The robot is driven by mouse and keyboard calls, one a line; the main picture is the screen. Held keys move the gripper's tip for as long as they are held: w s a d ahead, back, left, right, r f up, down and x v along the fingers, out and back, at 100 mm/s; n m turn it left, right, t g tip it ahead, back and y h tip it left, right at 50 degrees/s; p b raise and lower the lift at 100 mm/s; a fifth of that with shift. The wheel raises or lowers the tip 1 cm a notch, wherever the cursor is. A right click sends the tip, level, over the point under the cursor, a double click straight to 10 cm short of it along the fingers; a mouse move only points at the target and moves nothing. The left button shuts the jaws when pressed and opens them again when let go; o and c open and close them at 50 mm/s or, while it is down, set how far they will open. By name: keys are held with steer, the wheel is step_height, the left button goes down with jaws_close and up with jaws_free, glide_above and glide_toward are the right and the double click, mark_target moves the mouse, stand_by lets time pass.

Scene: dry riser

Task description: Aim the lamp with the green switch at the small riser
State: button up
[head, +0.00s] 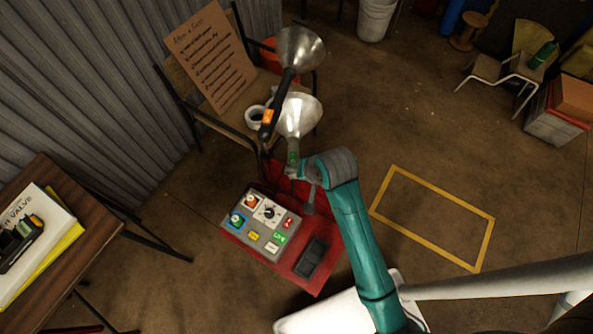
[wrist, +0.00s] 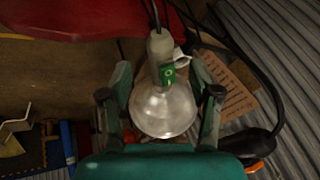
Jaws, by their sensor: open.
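The lamp with the green switch (head: 293,157) has a silver cone shade (head: 299,113) and a pale neck. In the wrist view this lamp (wrist: 162,108) lies between the two fingers of my gripper (wrist: 160,80), its green switch facing the camera. The fingers stand apart on either side; I cannot tell whether either touches it. In the head view my gripper (head: 296,170) is at the lamp's neck, partly hidden by my arm. A second lamp with an orange switch (head: 267,117) and black handle is just behind. I cannot identify the small riser with certainty.
A red stand (head: 233,238) carries a grey button panel (head: 254,240) and a dark block (head: 311,257). A chair holds a cardboard sign (head: 210,60) and a tape roll (head: 254,116). A wooden table (head: 95,212) stands left. A yellow floor rectangle (head: 432,179) is empty.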

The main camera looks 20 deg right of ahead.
steer(key=v, duration=0.5)
steer(key=shift+r, duration=0.15)
stand_by(0.3)
steer(key=s+d+f+n+t, duration=0.1)
steer(key=s+f+t, duration=0.1)
steer(key=s, duration=0.5)
steer(key=s+f+n+t, duration=0.1)
steer(key=s+f+t, duration=0.15)
steer(key=s, duration=0.45)
steer(key=s+d+r+n+t+h, duration=0.1)
steer(key=s+r+n+t, duration=0.2)
steer(key=s+r, duration=0.9)
steer(key=s+t, duration=0.2)
steer(key=s, duration=0.2)
steer(key=shift+r, duration=0.35)
